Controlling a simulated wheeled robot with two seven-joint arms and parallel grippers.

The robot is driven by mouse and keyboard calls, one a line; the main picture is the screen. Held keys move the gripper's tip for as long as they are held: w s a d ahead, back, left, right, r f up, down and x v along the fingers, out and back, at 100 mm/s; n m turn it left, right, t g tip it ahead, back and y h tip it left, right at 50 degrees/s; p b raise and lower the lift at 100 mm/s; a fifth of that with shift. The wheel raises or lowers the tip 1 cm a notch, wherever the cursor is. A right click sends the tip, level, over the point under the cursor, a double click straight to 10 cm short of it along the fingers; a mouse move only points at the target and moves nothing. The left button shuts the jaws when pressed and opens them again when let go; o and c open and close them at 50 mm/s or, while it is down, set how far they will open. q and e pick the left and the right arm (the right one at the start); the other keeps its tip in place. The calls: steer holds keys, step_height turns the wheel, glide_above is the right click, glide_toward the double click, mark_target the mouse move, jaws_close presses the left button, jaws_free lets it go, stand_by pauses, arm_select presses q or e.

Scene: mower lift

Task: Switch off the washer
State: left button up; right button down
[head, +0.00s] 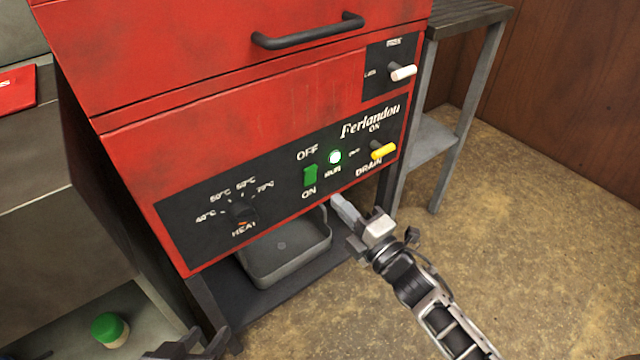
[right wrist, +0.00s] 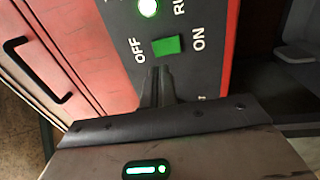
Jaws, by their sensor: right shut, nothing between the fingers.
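The washer (head: 250,95) is a red cabinet with a black control panel. Its green rocker switch (head: 310,175) sits between the OFF label above and the ON label below; it also shows in the right wrist view (right wrist: 168,46). The round RUN lamp (head: 335,157) beside it glows green. My right gripper (head: 337,200) is shut and empty, in front of the panel's lower edge, below and right of the switch. In the right wrist view its fingertips (right wrist: 158,72) appear just short of the switch. My left gripper (head: 190,346) is partly in view at the bottom edge, its jaws unclear.
The panel also has a HEAT knob (head: 243,212), a yellow DRAIN lever (head: 383,150) and a white lever (head: 403,72). A black handle (head: 308,31) juts out above. A grey tray (head: 285,255) lies under the washer. A green-capped bottle (head: 110,329) stands lower left. Floor is open at right.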

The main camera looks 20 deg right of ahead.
mark_target(311, 173)
steer(key=x, duration=0.6)
steer(key=shift+b, duration=0.4)
arm_select(q)
steer(key=shift+d+r+t, duration=0.15)
steer(key=shift+r+t, duration=0.15)
steer(key=shift+r, duration=0.2)
arm_select(e)
steer(key=shift+w+a+r, duration=0.1)
steer(key=shift+w+a, duration=0.1)
steer(key=shift+w, duration=0.35)
arm_select(q)
steer(key=shift+r, duration=0.1)
